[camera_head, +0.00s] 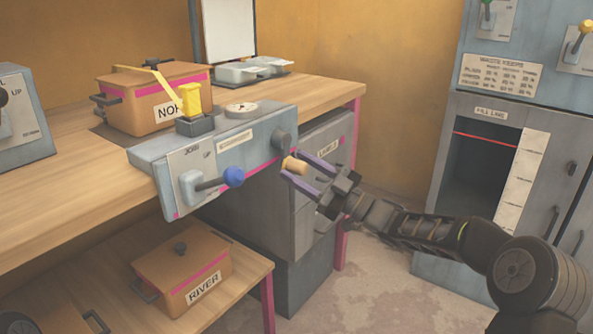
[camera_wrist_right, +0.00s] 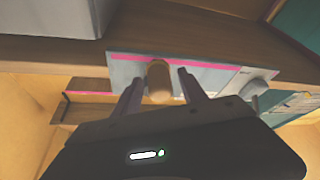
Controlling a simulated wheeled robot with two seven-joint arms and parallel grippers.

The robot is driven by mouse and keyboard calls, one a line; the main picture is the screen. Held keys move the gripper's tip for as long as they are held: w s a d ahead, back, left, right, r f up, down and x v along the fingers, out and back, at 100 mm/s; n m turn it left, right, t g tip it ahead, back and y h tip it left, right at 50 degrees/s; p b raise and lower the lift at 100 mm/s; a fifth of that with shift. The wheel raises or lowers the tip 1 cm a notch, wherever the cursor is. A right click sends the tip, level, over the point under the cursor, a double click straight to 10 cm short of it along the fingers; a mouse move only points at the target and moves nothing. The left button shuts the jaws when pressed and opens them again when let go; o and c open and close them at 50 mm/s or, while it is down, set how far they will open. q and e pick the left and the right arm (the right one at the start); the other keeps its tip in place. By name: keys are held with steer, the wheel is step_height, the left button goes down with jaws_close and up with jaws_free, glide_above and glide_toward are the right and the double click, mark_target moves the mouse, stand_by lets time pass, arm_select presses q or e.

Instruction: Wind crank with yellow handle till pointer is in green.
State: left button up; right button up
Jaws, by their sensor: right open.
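The grey press box (camera_head: 222,140) stands at the edge of the wooden bench. A tan-yellow crank handle (camera_head: 294,165) sticks out at its right end, by a grey round hub (camera_head: 280,140). My right gripper (camera_head: 292,166) is open, with its fingers on either side of the handle. In the right wrist view, the handle (camera_wrist_right: 159,80) stands between the two fingertips (camera_wrist_right: 158,78), with gaps visible. A round dial (camera_head: 241,109) lies on top of the box; its pointer and any green zone are too small to read. My left gripper is out of view.
A blue-knobbed lever (camera_head: 233,177) juts from the box's front. A yellow block (camera_head: 190,100) sits on top. A brown crate (camera_head: 155,100) stands behind, another marked RIVER (camera_head: 182,270) below. A grey cabinet (camera_head: 515,170) stands right, with open floor between.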

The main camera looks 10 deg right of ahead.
steer(key=shift+w+a+r, duration=0.2)
steer(key=shift+w+a, duration=0.15)
steer(key=shift+c, duration=0.3)
jaws_close()
steer(key=shift+s+a, duration=0.1)
steer(key=shift+a, duration=0.05)
stand_by(0.8)
